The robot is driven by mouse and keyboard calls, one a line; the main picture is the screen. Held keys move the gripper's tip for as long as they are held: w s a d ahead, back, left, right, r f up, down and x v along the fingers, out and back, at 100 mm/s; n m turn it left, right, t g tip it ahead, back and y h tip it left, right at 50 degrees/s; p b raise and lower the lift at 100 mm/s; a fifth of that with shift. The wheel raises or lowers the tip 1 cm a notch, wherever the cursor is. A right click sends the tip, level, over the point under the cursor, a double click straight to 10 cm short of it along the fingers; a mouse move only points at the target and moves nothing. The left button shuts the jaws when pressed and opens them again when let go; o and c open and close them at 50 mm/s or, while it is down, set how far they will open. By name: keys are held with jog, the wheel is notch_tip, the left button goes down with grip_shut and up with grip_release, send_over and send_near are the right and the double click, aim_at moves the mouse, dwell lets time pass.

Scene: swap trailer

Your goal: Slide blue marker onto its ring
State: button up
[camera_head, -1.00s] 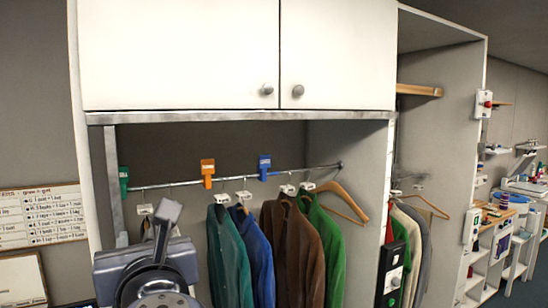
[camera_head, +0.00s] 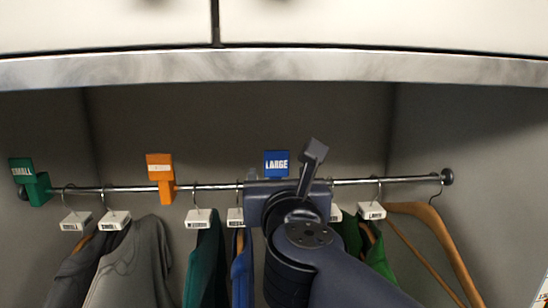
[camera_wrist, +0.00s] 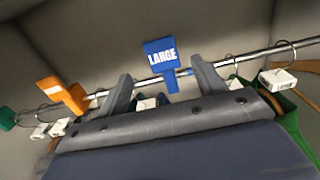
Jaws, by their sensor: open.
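The blue marker (camera_head: 276,162), labelled LARGE, stands upright on the metal rail (camera_head: 350,182). It also shows in the wrist view (camera_wrist: 161,53), its stem down at the rail. My gripper (camera_wrist: 165,85) is open, with one finger on each side of the stem in the picture. I cannot tell how far the fingers are from it in depth. In the head view my wrist hides the marker's lower part and the rail behind it. I cannot make out a separate ring for the blue marker.
An orange marker (camera_head: 160,178) and a green marker (camera_head: 29,182) sit on the rail to the left. Tagged hangers with grey, teal, blue and green clothes hang below. A bare wooden hanger (camera_head: 440,225) hangs at right. A cabinet edge (camera_head: 130,68) runs above.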

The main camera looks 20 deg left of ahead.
aim_at(277, 162)
jog(key=p+x, duration=0.1)
jog(key=x, duration=0.9)
jog(key=shift+d+p, duration=0.2)
jog(key=shift+p, duration=0.15)
